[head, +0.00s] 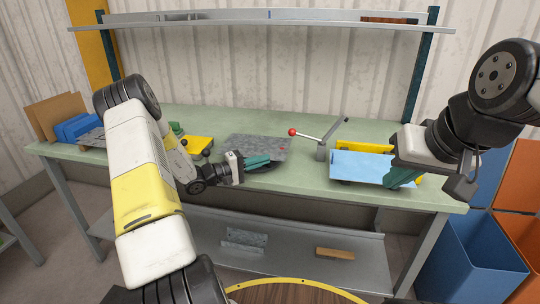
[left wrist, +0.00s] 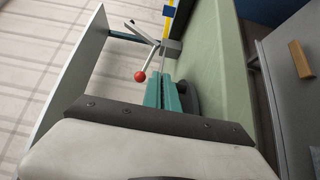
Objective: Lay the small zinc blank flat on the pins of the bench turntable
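The grey zinc blank (head: 258,143) is over the middle of the green bench, roughly level. The dark round turntable (head: 263,168) is mostly hidden under it; its edge also shows in the left wrist view (left wrist: 189,98). My left gripper (head: 258,161) is at the blank's near edge, its teal fingers closed on that edge. In the left wrist view the fingers (left wrist: 165,93) are close together and the blank is almost edge-on. The pins are hidden, so I cannot tell whether the blank touches them. My right gripper (head: 402,178) is at the right edge of a light blue sheet; its finger gap is unclear.
The light blue sheet (head: 365,167) lies over a yellow holder at the right. A lever with a red ball (head: 292,132) stands just right of the blank. A yellow block (head: 198,144) and blue boxes (head: 78,128) are at the left. A shelf (head: 260,18) runs above the bench.

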